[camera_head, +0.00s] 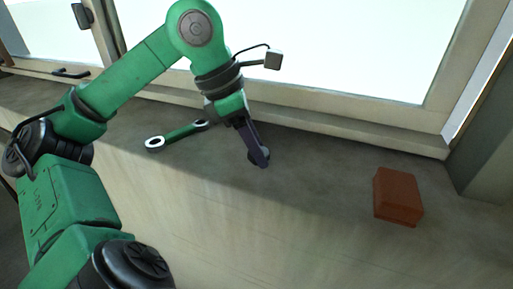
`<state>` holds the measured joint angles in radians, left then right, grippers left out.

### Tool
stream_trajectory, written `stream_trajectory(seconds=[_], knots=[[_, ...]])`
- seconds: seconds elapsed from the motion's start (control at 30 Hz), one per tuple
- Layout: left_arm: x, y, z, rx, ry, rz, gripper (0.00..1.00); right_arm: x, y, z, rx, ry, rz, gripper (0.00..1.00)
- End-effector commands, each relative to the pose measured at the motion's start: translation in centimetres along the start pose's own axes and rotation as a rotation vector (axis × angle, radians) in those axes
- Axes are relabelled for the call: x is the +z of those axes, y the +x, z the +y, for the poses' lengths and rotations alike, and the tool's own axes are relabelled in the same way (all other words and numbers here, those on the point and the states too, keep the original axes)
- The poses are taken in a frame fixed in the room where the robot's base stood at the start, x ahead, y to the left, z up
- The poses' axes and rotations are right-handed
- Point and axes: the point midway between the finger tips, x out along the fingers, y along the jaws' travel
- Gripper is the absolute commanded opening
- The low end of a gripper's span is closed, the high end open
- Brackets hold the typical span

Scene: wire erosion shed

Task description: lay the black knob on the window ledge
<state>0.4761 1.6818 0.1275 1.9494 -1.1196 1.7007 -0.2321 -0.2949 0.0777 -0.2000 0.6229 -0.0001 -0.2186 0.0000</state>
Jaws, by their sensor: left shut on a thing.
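The window ledge (320,163) runs across the view below the bright window as a grey stone surface. My left gripper (259,159) points down at the ledge near its front edge, left of the middle. It is shut on a small dark thing at its fingertips, which I take to be the black knob (265,154). The fingers hide most of it. I cannot tell whether the knob touches the ledge. My right gripper is not in view.
A green spanner (182,132) with ring ends lies on the ledge left of my gripper. A reddish-brown block (398,195) sits on the ledge at the right. The ledge between gripper and block is clear. The window frame (350,124) bounds the back.

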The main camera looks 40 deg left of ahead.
Motion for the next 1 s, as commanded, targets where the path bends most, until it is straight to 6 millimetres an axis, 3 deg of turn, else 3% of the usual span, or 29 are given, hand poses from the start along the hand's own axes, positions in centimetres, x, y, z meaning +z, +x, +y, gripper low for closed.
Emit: stream_trajectory(seconds=[0.13,0.17,0.2,0.23,0.67,0.77,1.0], knots=[[-0.2,0.4,0.0,-0.001,0.0,0.0,0.0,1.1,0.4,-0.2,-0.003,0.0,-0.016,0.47],[-0.1,0.2,0.0,-0.001,0.0,0.0,0.59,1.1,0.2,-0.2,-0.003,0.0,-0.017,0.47],[-0.1,0.2,0.0,-0.001,-0.001,0.001,0.74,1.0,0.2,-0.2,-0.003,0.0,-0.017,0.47],[-0.1,0.2,0.0,-0.001,-0.001,0.001,0.77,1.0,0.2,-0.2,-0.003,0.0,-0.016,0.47],[0.0,-0.8,0.1,0.002,-0.003,0.003,0.77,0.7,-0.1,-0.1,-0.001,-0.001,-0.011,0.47],[0.0,-2.7,0.1,0.004,-0.003,0.002,0.77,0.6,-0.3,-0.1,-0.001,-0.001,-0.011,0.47],[0.0,-9.0,0.1,0.003,-0.006,0.002,0.77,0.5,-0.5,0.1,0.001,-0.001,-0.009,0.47]])
